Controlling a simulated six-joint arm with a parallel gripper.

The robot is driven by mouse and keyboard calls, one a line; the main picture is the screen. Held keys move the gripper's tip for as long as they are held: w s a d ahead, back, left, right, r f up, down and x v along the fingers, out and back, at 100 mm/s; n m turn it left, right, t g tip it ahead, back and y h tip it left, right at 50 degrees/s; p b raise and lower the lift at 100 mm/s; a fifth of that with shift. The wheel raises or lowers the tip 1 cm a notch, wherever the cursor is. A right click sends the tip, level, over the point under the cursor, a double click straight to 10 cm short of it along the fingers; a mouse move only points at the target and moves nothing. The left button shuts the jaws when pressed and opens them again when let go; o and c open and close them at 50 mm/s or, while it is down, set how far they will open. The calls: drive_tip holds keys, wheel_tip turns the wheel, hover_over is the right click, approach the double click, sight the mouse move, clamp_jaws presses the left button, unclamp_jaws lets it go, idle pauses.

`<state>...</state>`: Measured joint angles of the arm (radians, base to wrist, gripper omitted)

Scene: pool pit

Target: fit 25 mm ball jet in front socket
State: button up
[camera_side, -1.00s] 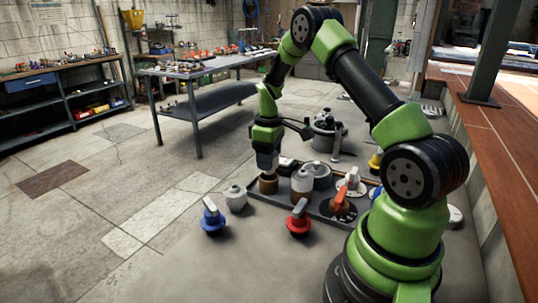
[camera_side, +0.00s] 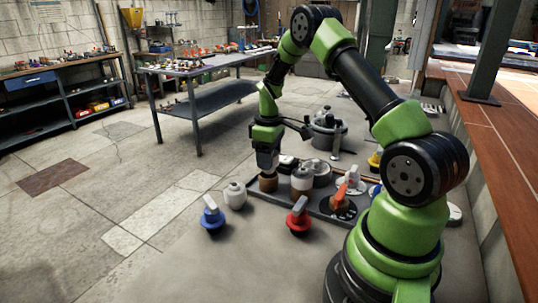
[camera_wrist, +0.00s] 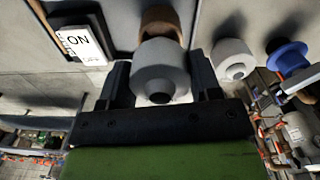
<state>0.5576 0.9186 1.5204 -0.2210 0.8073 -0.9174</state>
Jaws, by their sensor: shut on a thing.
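My gripper (camera_wrist: 160,82) is shut on a pale grey, rounded ball jet (camera_wrist: 160,66), with one finger on each side of it. Beyond the jet in the wrist view is a brown, ring-like socket (camera_wrist: 160,18), in line with it. In the side view my gripper (camera_side: 267,163) points down right over the brown socket (camera_side: 268,184) at the left end of the dark tray. The fingers mostly hide the held jet there, and I cannot tell how far it sits in the socket.
A white-topped brown piece (camera_side: 301,182) stands close right of the socket. Another white jet (camera_side: 235,195) lies on the floor to the left. A blue-based valve (camera_side: 212,216) and a red-based valve (camera_side: 299,218) stand in front. An "ON" box (camera_wrist: 82,44) shows in the wrist view.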

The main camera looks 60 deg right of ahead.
drive_tip(key=shift+f, duration=0.1)
drive_tip(key=shift+f, duration=1.2)
drive_tip(key=shift+f, duration=0.3)
idle(0.4)
drive_tip(key=o, duration=1.1)
drive_tip(key=shift+o, duration=0.2)
drive_tip(key=shift+r, duration=0.1)
drive_tip(key=shift+r, duration=2.45)
